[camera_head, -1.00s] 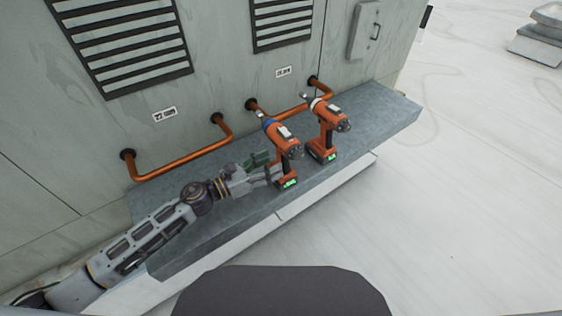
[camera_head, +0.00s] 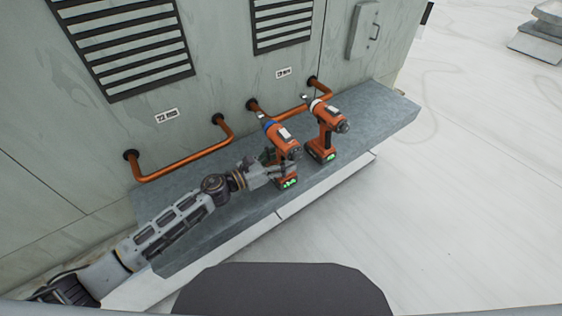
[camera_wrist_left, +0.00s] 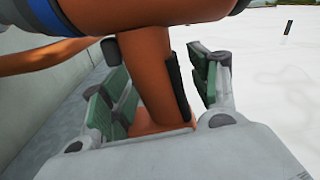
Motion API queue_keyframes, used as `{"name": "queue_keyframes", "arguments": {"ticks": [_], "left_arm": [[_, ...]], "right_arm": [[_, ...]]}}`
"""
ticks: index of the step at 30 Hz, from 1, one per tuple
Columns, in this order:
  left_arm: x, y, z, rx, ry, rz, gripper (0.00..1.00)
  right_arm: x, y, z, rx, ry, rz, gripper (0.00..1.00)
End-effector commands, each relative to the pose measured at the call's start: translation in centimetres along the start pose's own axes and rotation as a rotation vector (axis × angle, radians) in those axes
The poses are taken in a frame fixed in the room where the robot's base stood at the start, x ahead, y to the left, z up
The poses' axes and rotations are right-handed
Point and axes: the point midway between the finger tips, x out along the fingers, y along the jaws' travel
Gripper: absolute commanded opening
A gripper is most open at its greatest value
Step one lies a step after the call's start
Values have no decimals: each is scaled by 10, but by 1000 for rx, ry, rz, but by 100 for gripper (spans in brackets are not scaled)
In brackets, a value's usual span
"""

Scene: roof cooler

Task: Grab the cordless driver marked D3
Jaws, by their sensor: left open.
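Two orange cordless drivers stand upright on the grey ledge. The nearer driver (camera_head: 284,140) has a blue band and a green-lit battery. The farther driver (camera_head: 327,125) has a white band and stands to its right. I cannot read a D3 mark on either. My left gripper (camera_head: 279,169) is at the nearer driver's handle. In the left wrist view the orange handle (camera_wrist_left: 148,75) stands between the open fingers, with a gap at the right finger. My right gripper is not in view.
The ledge (camera_head: 375,115) runs along a grey cabinet wall (camera_head: 225,70) with vents. Copper pipes (camera_head: 185,165) come out of the wall behind the drivers.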

Motion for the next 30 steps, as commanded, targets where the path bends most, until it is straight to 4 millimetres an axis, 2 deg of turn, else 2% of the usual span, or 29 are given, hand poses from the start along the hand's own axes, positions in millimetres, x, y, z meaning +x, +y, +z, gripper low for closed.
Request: {"name": "queue_keyframes", "arguments": {"ticks": [5,19,30], "left_arm": [[0,0,0,0,0,0,61],[0,0,0,0,0,0,2],[1,0,4,2,-6,-1,0]], "right_arm": [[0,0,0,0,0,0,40],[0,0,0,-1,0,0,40],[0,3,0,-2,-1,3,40]]}}
